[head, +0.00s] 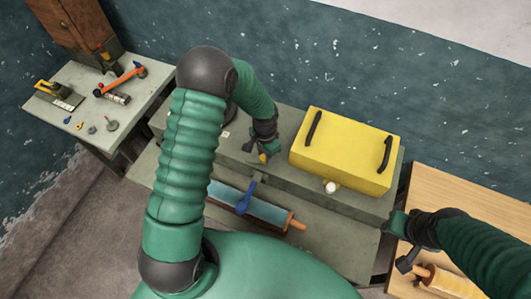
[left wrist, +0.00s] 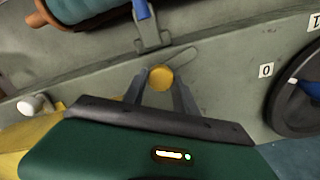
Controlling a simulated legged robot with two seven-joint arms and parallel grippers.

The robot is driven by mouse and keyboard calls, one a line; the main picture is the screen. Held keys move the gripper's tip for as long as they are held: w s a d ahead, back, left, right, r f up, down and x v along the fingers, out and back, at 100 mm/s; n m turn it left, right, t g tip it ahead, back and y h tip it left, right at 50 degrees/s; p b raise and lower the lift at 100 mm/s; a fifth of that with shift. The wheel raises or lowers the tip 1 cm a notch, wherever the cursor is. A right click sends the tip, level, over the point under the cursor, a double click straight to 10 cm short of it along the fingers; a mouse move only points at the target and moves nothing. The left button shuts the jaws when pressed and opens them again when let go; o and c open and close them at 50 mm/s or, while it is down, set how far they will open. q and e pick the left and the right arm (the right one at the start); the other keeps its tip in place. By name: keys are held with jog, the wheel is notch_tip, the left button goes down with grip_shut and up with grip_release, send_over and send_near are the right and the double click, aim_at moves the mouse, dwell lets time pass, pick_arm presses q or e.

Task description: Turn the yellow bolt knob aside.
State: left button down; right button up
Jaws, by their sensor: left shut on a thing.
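The yellow bolt knob (head: 263,158) sits on the grey bench face, just left of the yellow box. In the left wrist view the round knob (left wrist: 161,77) shows between my two finger tips, at the lower end of a slim grey bar (left wrist: 181,55) that slants up to the right. My left gripper (head: 262,154) is shut on the knob; its fingers also show in the wrist view (left wrist: 160,88). My right gripper (head: 396,222) hangs at the right, by the bench's end and away from the knob; its fingers are not clear.
A yellow box (head: 345,145) with two black handles stands right of the knob. A blue lever (head: 246,197) and a blue roller (head: 264,211) lie in front. A white knob (head: 331,187) is below the box. A dark dial (left wrist: 303,95) is near my left gripper. Tools lie on the left table (head: 60,112).

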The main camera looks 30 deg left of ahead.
aim_at(264, 157)
pick_arm(q)
jog(key=shift+s+m, duration=0.2)
jog(key=shift+m, duration=1)
jog(key=c, duration=1.2)
grip_release()
jog(key=shift+a, duration=0.1)
jog(key=shift+o, duration=1.2)
jog(key=shift+w+r, duration=0.15)
jog(key=shift+r, duration=0.05)
notch_tip(264, 157, up, 16)
jog(key=b, duration=0.1)
jog(key=shift+r, duration=0.2)
jog(key=shift+a, duration=0.1)
